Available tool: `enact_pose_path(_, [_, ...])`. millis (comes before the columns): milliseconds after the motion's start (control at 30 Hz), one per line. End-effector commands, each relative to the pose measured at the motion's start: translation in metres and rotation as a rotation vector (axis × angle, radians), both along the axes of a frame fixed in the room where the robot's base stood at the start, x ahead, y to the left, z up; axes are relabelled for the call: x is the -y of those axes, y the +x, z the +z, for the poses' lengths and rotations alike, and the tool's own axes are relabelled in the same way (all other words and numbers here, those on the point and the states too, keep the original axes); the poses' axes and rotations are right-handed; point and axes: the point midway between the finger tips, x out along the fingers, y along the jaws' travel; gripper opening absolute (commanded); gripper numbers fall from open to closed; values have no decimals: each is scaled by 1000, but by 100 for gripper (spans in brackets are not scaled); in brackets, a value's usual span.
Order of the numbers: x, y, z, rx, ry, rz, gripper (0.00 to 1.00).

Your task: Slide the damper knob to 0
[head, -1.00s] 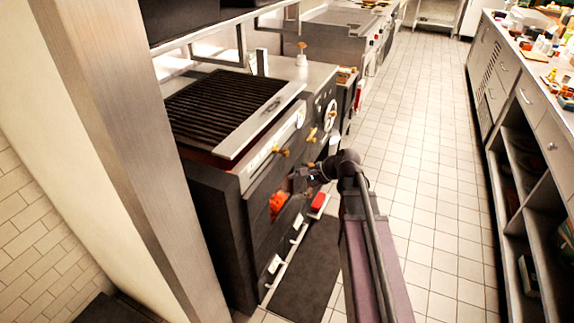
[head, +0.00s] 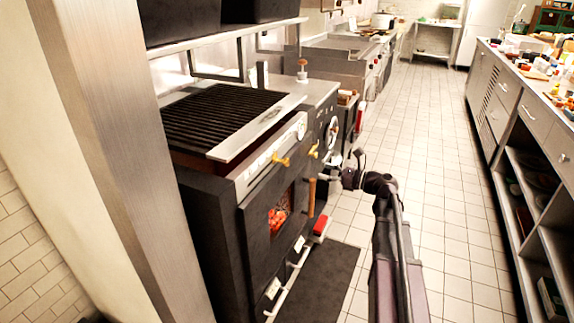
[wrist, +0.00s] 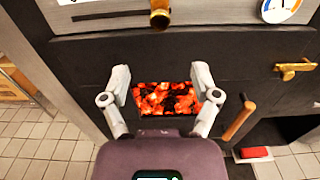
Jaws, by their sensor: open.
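The damper knob appears to be the brass knob (head: 281,160) on the pale marked strip along the upper front of the black grill oven. It also shows at the top of the wrist view (wrist: 160,14), over a slot beside a white plate. The markings are too small to read. My gripper (wrist: 160,75) is open and empty, its two fingers apart with the glowing coal window (wrist: 166,99) seen between them. The knob lies beyond the fingertips, higher in the wrist view, and no contact shows. In the head view my gripper (head: 327,178) is in front of the oven, right of the knob.
A brass handle (wrist: 297,68) and a round gauge (wrist: 280,8) are to the right of the knob. A wooden handle (wrist: 238,120) sticks out by the coal window. A white rail (head: 290,285) runs low along the oven. The tiled aisle (head: 430,170) is clear.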

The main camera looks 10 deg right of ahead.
Motion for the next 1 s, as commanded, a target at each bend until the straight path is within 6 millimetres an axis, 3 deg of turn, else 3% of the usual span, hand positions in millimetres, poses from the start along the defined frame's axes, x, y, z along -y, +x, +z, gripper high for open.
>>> enact_pose_path(467, [-9,7,0,1,-3,1,79])
enact_pose_path(1000, [-64,47,0,2,-4,1,79])
